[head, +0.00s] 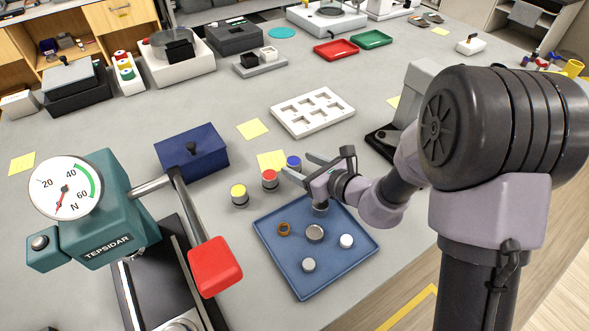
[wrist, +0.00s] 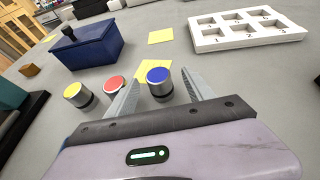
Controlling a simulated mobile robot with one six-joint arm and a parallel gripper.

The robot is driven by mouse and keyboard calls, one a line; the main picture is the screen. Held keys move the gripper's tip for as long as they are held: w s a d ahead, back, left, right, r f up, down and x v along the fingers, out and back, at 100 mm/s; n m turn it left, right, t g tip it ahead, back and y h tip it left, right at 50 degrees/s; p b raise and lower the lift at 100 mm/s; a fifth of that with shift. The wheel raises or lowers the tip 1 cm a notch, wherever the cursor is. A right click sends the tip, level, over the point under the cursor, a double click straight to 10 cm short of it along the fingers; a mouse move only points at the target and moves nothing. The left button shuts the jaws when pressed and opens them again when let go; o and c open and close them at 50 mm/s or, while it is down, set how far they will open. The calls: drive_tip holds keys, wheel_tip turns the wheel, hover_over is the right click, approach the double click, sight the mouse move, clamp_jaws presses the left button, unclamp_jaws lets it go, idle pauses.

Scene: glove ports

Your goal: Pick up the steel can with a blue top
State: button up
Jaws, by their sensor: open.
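The steel can with a blue top (wrist: 159,84) stands upright on the grey bench, and its blue top (head: 293,161) shows in the head view just beyond my gripper. My gripper (wrist: 157,84) is open, with one finger on each side of the blue-topped can in the wrist view. I cannot tell whether either finger touches it. A red-topped can (head: 270,179) stands just left of the left finger and also shows in the wrist view (wrist: 113,86). A yellow-topped can (head: 239,195) stands further left.
A blue tray (head: 290,275) with several small round parts lies in front. A dark blue box (head: 192,152) stands behind left. A white numbered rack (head: 312,111) lies behind. A teal press with a red handle (head: 215,266) stands at left. Yellow notes lie flat on the bench.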

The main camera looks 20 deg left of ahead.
sight(287, 161)
drive_tip(key=b+x, duration=0.2)
drive_tip(key=x, duration=0.4)
drive_tip(key=shift+a+f, duration=0.2)
drive_tip(key=shift+f, duration=0.1)
clamp_jaws()
